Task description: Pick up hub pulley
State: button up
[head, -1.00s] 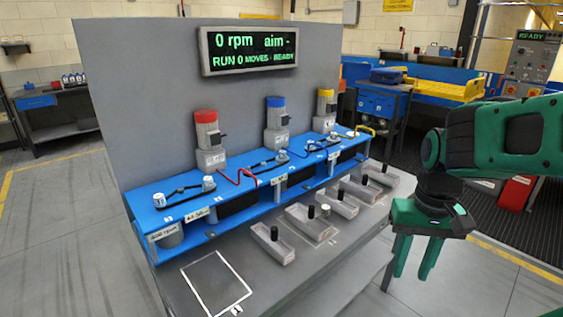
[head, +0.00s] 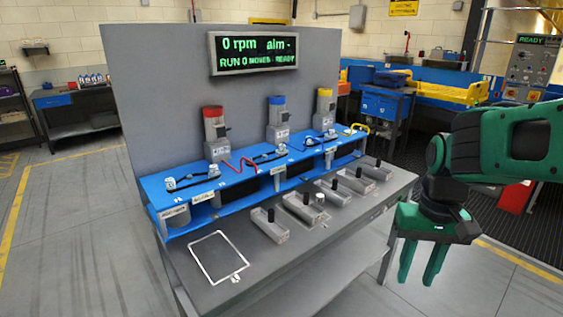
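I cannot tell for certain which part is the hub pulley. A small pale cylinder (head: 320,199) stands in one of the grey trays on the bench. Small pale pulley-like parts sit on the blue shelf, one at its left end (head: 169,183) and another further along it (head: 214,170). My gripper (head: 416,279) hangs at the right, in front of the bench's right end, fingers pointing down. The fingers are apart with nothing between them. It is well clear of the trays and the shelf.
Several grey trays with black pegs line the bench, the nearest tray (head: 270,224) among them. A white-outlined bare square (head: 217,258) lies at the bench's left. Red-, blue- and yellow-topped motors stand on the blue shelf (head: 245,187) before a grey panel (head: 160,100). Floor at front right is free.

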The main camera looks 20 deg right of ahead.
aim_at(282, 150)
jog(key=k, duration=0.65)
jog(key=z, duration=1.2)
jog(key=i, duration=2.45)
jog(key=u, duration=2.35)
